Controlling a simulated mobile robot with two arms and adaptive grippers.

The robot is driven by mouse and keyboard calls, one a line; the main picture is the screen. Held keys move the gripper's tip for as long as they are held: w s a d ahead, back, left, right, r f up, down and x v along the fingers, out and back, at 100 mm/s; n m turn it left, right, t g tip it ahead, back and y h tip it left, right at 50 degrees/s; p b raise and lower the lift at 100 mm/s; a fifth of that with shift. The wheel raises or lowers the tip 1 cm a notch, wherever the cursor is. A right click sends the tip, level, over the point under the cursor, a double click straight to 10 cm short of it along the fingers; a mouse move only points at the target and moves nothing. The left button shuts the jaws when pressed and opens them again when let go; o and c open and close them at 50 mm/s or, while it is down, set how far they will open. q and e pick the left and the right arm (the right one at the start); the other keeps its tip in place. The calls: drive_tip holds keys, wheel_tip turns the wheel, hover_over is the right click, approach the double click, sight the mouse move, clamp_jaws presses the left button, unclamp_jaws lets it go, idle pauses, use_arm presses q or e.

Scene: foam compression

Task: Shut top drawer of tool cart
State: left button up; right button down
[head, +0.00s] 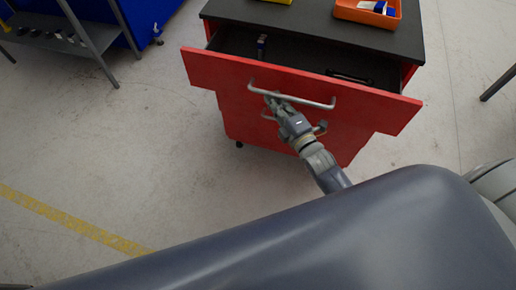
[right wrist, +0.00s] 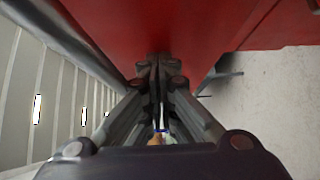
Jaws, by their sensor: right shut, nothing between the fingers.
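The red tool cart (head: 240,125) stands ahead of me in the head view, with a dark top. Its top drawer (head: 215,72) is pulled out, and the dark inside shows behind the red front. A metal bar handle (head: 318,103) runs across that front. My right gripper (head: 272,100) is shut and empty at the drawer front, by the left part of the handle. In the right wrist view the closed fingers (right wrist: 160,62) point at the red front; I cannot tell whether they touch it. My left gripper is out of view.
An orange bin (head: 367,12) with small items stands on the cart top. A small blue item (head: 262,45) is in the open drawer. A grey rack (head: 70,42) is at the upper left. The floor left of the cart is clear, with a yellow line (head: 75,225).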

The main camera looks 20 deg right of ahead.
drive_tip(key=w+d+b, duration=0.1)
drive_tip(key=w+d, duration=0.2)
drive_tip(key=w, duration=0.1)
drive_tip(key=w+d+b, duration=0.2)
drive_tip(key=w, duration=0.2)
drive_tip(key=w+d+b, duration=0.1)
drive_tip(key=w+d, duration=0.2)
drive_tip(key=w, duration=0.1)
drive_tip(key=shift+d+f, duration=0.1)
drive_tip(key=shift+d, duration=0.35)
drive_tip(key=shift+r, duration=0.2)
drive_tip(key=shift+w+d+r, duration=0.1)
